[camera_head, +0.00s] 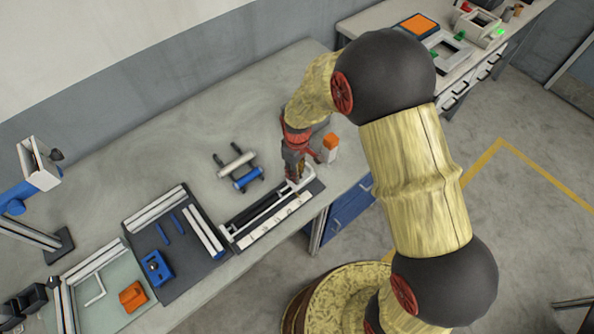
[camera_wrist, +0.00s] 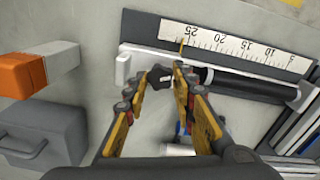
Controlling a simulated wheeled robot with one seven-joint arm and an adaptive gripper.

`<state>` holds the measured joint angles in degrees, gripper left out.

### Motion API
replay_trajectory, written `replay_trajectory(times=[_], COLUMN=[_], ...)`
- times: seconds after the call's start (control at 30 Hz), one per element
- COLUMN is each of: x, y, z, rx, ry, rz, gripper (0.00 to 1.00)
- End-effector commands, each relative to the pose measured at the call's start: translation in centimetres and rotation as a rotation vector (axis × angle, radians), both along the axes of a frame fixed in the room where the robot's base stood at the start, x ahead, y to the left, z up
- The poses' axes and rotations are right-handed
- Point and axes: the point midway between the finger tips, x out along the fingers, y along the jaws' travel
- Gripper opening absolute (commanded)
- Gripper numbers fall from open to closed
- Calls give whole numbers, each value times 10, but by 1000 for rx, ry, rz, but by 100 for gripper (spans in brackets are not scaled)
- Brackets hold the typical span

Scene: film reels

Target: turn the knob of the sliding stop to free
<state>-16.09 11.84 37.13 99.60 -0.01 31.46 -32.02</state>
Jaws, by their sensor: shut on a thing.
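The sliding stop's fixture, a dark base with a white numbered scale, lies near the bench's front edge below my arm (camera_head: 272,222). In the wrist view its scale (camera_wrist: 245,47) crosses the top, and a white end piece (camera_wrist: 124,66) sits to the left. A small dark knob (camera_wrist: 159,73) shows between my fingertips, beside a black bar. My gripper (camera_head: 292,178) reaches down at the right end of the fixture. In the wrist view my gripper (camera_wrist: 164,76) is shut on the knob. The knob's marking or setting cannot be read, and the fingers partly hide it.
An orange-topped white block (camera_head: 331,147) stands close to the right of my gripper; it also shows in the wrist view (camera_wrist: 20,75). A grey box (camera_wrist: 45,135) is below it there. Blue and silver handled tools (camera_head: 247,179) lie left. A dark tray (camera_head: 177,288) sits farther left.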

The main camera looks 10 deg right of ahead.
Motion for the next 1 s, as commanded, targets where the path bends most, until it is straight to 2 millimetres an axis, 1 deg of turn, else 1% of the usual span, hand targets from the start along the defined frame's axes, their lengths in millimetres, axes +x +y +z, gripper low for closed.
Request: replay_trajectory(times=[0.7,1.0], x=[1,1], y=[1,1], z=[1,1], rx=[1,0], ry=[-3,-3], rz=[677,927], gripper=[0,0])
